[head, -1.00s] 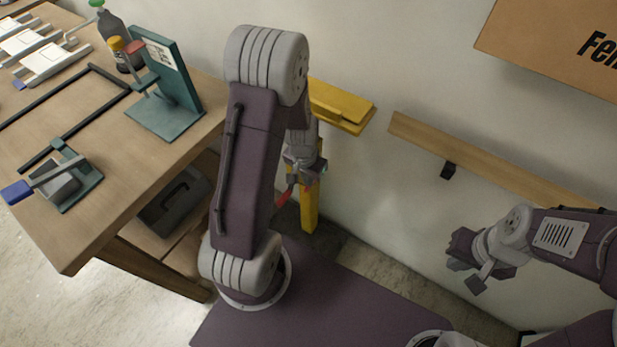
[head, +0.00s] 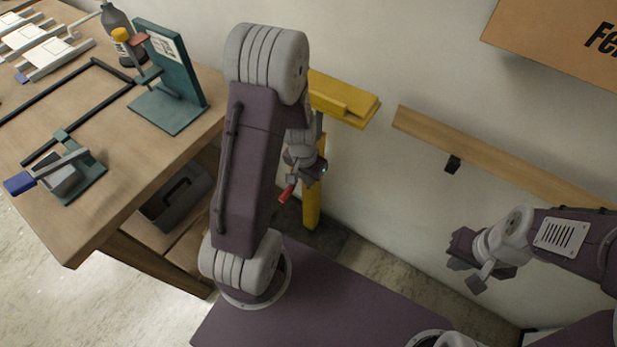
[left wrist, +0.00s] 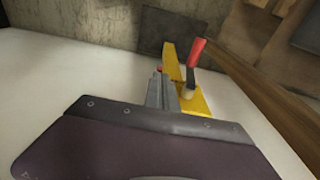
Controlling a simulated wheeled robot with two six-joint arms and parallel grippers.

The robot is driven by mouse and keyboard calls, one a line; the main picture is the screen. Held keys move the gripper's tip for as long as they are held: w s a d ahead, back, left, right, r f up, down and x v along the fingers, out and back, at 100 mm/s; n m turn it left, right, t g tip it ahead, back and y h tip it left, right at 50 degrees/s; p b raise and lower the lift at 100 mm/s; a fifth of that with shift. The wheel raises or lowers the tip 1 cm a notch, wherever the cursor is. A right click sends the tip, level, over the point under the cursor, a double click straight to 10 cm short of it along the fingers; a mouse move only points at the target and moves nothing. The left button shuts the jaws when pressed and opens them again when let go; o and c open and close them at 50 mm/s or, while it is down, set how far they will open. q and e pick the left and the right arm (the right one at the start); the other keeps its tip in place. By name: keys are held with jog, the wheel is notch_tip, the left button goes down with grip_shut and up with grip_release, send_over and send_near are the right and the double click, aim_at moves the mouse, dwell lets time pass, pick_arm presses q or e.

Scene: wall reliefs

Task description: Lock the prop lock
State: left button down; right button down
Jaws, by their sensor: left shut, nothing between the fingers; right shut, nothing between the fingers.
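A yellow stand (head: 313,190) with a yellow top (head: 343,100) stands by the wall, partly hidden behind my left arm. A red handle (head: 287,192) shows low beside its post. In the left wrist view the red handle (left wrist: 196,53) sticks up on a metal shank beside yellow parts (left wrist: 196,102). I take this handle for the prop lock's lever, but cannot tell whether it is locked. My left gripper (head: 312,174) is shut and empty, close to the handle; contact is not clear. My right gripper (head: 464,258) is shut and empty, apart from the stand.
A wooden bench (head: 120,185) at the left bears a blue-handled clamp (head: 62,178), a green bracket (head: 170,85) and a dark bottle (head: 117,30). A grey tote (head: 175,197) sits below. A wooden rail (head: 490,152) runs along the wall at the right.

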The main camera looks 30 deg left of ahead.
pick_arm(q)
jog(key=shift+r, duration=0.35)
jog(key=r+p, duration=0.4)
jog(key=p, duration=0.1)
jog(key=shift+w+r, duration=0.3)
jog(key=shift+w, duration=0.1)
jog(key=s+r+p, duration=0.2)
jog(key=s+r, duration=0.1)
jog(key=r, duration=0.6)
jog(key=s+r+p, duration=0.2)
jog(key=s+r, duration=0.1)
jog(key=r, duration=0.5)
jog(key=shift+s+a+r, duration=0.2)
jog(key=shift+s+r, duration=0.05)
jog(key=shift+r, duration=0.1)
jog(key=s+d+n+p, duration=0.1)
jog(key=s+d+p, duration=0.2)
jog(key=d, duration=0.3)
jog(key=shift+d+p, duration=0.3)
jog(key=shift+p, duration=0.3)
